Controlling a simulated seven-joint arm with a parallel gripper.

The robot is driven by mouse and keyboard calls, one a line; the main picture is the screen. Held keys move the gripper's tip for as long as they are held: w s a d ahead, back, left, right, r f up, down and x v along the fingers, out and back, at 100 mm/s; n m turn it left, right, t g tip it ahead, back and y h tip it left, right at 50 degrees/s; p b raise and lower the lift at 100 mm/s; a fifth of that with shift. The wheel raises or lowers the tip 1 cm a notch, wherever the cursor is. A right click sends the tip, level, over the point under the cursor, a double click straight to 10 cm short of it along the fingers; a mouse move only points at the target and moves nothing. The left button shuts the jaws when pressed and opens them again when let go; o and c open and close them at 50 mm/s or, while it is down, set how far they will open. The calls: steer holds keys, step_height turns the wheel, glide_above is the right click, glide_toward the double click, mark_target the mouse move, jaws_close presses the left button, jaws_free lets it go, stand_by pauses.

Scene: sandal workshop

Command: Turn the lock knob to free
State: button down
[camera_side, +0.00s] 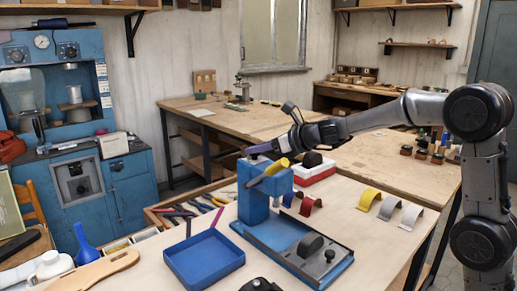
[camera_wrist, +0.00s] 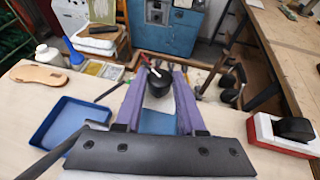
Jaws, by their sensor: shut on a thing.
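The blue press (camera_side: 255,195) stands on the bench, with a yellow handle (camera_side: 268,173) across its upper part. Its blue surface also shows between my fingers in the wrist view (camera_wrist: 158,122). My gripper (camera_side: 256,151) is at the top of the press, its purple fingers pointing left in the side view. In the wrist view my gripper (camera_wrist: 160,78) has a finger on each side of a round black knob (camera_wrist: 159,84), and is shut on it. A small red part (camera_wrist: 147,62) shows at the knob's far side. The knob is hidden in the side view.
A blue tray (camera_side: 203,262) lies left of the press base. A red and white box with a black roll (camera_side: 313,168) stands behind the press. Pliers and other tools (camera_side: 190,212) lie in a tray at the bench's back edge. Curved straps (camera_side: 390,207) sit to the right.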

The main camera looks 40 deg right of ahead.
steer(key=shift+d, duration=0.1)
steer(key=n+y, duration=0.1)
steer(key=n+g+y, duration=0.1)
steer(key=n+y, duration=0.1)
steer(key=n+g+y, duration=0.1)
steer(key=shift+w+d+n+y, duration=0.1)
steer(key=shift+d+n+y, duration=0.2)
steer(key=shift+y, duration=0.1)
steer(key=shift+w+n+g+y, duration=0.1)
steer(key=shift+n+g+y, duration=0.6)
steer(key=shift+n+y, duration=0.35)
steer(key=shift+r, duration=0.1)
steer(key=c, duration=0.5)
jaws_free()
steer(key=v, duration=1.3)
steer(key=shift+d+r, duration=0.2)
steer(key=shift+d, duration=0.15)
